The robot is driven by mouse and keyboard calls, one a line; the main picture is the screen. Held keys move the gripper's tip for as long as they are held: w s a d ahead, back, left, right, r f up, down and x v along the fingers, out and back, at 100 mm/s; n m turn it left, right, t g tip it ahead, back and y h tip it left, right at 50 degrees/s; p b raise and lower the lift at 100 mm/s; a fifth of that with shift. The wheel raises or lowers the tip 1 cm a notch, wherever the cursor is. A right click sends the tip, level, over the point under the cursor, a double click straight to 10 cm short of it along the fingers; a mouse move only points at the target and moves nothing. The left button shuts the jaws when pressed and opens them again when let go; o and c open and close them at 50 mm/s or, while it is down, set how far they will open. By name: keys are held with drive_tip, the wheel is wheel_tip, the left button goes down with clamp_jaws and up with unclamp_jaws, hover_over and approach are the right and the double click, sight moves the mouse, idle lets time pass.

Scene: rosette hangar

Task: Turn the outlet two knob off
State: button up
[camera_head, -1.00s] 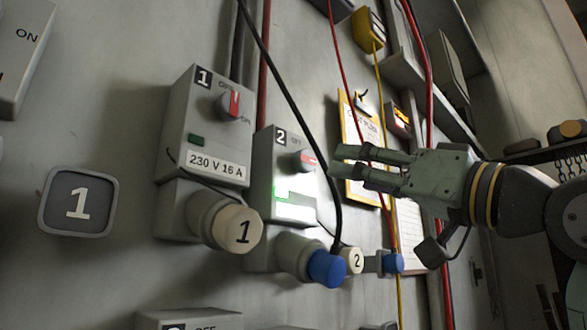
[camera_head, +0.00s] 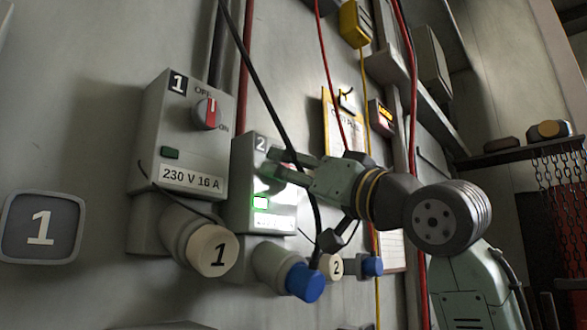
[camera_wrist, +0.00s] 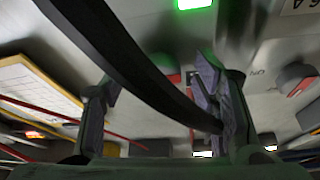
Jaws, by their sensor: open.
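The outlet two box (camera_head: 243,205) is grey, with a white "2" and a lit green indicator (camera_head: 260,203). Its knob is mostly hidden behind my gripper in the head view. In the wrist view a small red part (camera_wrist: 173,78), probably this knob's, shows between the fingers, partly behind a black cable (camera_wrist: 135,65). My gripper (camera_head: 270,164) is open, its fingers in front of the upper part of the box. In the wrist view the fingers stand apart to the left and right. I cannot tell whether they touch the knob.
The outlet one box (camera_head: 185,140) with its red-marked knob (camera_head: 207,113) stands close on the left. The black cable runs down past my gripper to a blue plug (camera_head: 305,282) under outlet two. A yellow-framed sheet (camera_head: 338,118) and red cables are to the right.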

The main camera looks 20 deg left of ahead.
drive_tip(key=c, duration=1.2)
drive_tip(key=shift+o, duration=0.2)
drive_tip(key=shift+n+g, duration=0.3)
drive_tip(key=shift+n, duration=0.3)
drive_tip(key=shift+w+d+r+n+g+h, duration=0.2)
drive_tip(key=shift+n+g, duration=1.35)
drive_tip(key=shift+n, duration=2.2)
drive_tip(key=shift+w+a+r+n+g+h, duration=0.1)
drive_tip(key=shift+w+n+g+h, duration=0.2)
drive_tip(key=shift+n+g, duration=2.35)
drive_tip(key=shift+w+d+r+n+g+h, duration=0.15)
drive_tip(key=shift+n+g+h, duration=0.25)
drive_tip(key=shift+n, duration=4.4)
